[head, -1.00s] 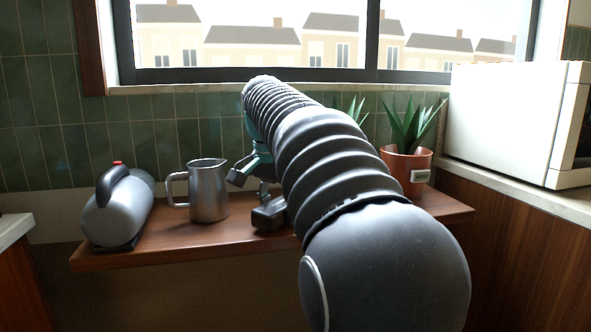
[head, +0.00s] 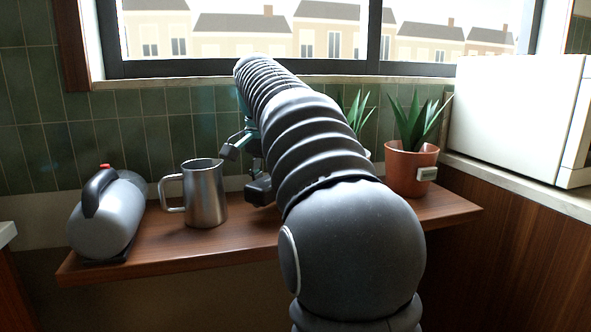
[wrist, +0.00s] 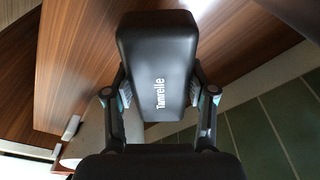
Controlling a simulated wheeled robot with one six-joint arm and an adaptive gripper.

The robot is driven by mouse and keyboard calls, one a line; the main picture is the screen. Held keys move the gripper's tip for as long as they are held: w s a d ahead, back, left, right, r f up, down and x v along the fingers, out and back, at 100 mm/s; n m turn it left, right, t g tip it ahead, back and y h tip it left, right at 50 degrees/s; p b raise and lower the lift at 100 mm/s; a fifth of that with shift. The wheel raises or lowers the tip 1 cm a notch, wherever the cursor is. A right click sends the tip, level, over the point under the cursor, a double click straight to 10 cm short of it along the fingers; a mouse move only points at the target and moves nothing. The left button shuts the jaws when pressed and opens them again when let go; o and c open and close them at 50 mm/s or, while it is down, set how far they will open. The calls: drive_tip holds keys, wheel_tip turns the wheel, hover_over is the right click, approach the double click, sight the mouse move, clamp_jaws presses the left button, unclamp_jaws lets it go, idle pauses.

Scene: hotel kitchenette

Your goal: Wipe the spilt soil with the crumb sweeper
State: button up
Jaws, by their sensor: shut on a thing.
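The crumb sweeper, a black rounded block with white "Tamrelle" lettering (wrist: 158,50), is between the two fingers of my gripper (wrist: 158,88) in the wrist view. The fingers press on its two sides. In the head view the dark block of the sweeper (head: 259,190) hangs beside my arm, seemingly just above the wooden shelf (head: 160,255). My arm hides much of the gripper and the middle of the shelf there. I see no spilt soil in either view; it may be behind my arm.
A steel pitcher (head: 204,195) stands left of the sweeper, and a grey canister with a black handle (head: 108,220) is further left. A potted plant (head: 411,168) stands at the right, with another partly hidden plant (head: 357,112) behind my arm. The window wall is behind.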

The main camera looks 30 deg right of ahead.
drive_tip(key=shift+d+r, duration=0.2)
drive_tip(key=shift+r, duration=2.4)
